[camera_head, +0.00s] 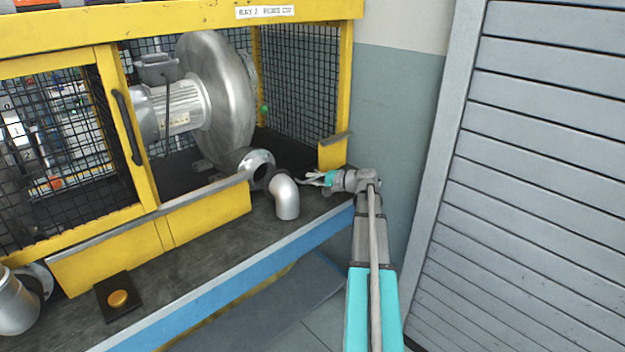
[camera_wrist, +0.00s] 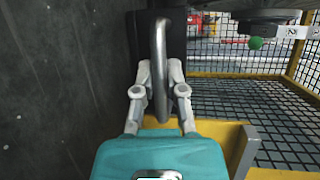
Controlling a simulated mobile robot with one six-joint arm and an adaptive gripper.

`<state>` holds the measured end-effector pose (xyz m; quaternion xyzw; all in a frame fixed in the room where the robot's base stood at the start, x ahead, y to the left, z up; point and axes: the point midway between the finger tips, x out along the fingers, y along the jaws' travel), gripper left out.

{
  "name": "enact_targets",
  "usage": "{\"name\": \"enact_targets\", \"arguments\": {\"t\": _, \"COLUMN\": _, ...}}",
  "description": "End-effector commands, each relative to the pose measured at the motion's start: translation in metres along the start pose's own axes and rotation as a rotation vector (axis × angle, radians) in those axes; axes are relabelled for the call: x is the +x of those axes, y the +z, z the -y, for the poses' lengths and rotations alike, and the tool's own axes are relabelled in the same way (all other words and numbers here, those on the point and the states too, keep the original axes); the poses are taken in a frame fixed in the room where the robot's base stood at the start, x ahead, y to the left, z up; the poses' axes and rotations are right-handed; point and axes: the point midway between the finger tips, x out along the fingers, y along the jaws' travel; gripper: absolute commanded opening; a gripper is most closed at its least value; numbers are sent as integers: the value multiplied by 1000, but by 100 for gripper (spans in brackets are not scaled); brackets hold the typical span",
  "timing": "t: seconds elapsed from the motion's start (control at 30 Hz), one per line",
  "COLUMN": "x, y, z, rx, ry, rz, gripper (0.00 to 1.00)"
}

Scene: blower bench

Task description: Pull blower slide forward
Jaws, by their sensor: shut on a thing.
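The blower (camera_head: 215,95) is a large silver round housing with a ribbed motor on its left, inside the yellow cage. Its open outlet flange (camera_head: 260,165) faces forward at the cage's front opening. My gripper (camera_head: 310,179) is low over the bench top, just right of the grey elbow pipe. In the wrist view my gripper (camera_wrist: 159,80) is shut with a finger on each side of a grey bar handle (camera_wrist: 160,45). A dark plate (camera_wrist: 143,40) stands behind the handle. The slide itself is mostly hidden in the head view.
The elbow pipe (camera_head: 286,197) stands close left of my gripper. The bench's blue front edge (camera_head: 215,295) runs below. A slatted grey shutter (camera_head: 540,190) fills the right.

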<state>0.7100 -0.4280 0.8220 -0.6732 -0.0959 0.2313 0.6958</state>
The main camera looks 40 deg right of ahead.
Motion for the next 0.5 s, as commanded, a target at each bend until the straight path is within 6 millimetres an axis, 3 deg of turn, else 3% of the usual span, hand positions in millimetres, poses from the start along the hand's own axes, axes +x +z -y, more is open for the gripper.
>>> {"name": "enact_targets", "arguments": {"t": 0.3, "x": -49, "y": 23, "z": -13, "rx": -1, "ry": 10, "rz": -1, "gripper": 0}}
{"name": "enact_targets", "arguments": {"t": 0.5, "x": -57, "y": 26, "z": -15, "rx": -2, "ry": 10, "rz": 3, "gripper": 0}}
